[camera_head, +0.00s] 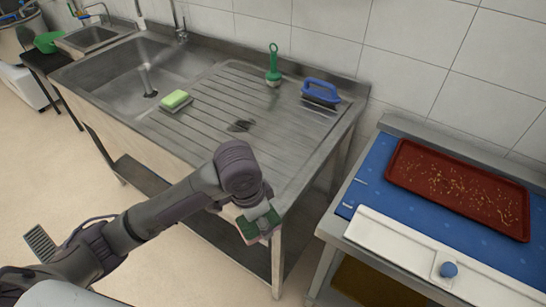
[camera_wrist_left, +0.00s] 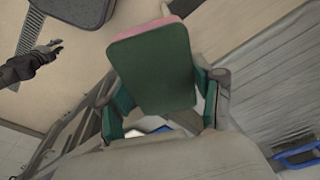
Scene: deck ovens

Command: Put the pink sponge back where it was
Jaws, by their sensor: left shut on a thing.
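My left gripper (camera_head: 256,222) is shut on the pink sponge (camera_head: 249,232), which has a dark green scouring face. It holds the sponge in the air by the front right corner of the sink unit. In the left wrist view the green face (camera_wrist_left: 152,70) fills the middle between the two fingers, with a thin pink edge along its top. The steel drainboard (camera_head: 215,100) lies behind the gripper. On it sits a yellow-green sponge (camera_head: 175,99) with a grey underside, near the basin. A dark wet patch (camera_head: 240,126) marks the drainboard's middle.
A green-handled brush (camera_head: 273,68) and a blue brush (camera_head: 320,92) stand along the drainboard's back. A basin (camera_head: 140,75) with a tap is at left. A bench at right has a blue top and a red tray (camera_head: 450,205). The drainboard's front is clear.

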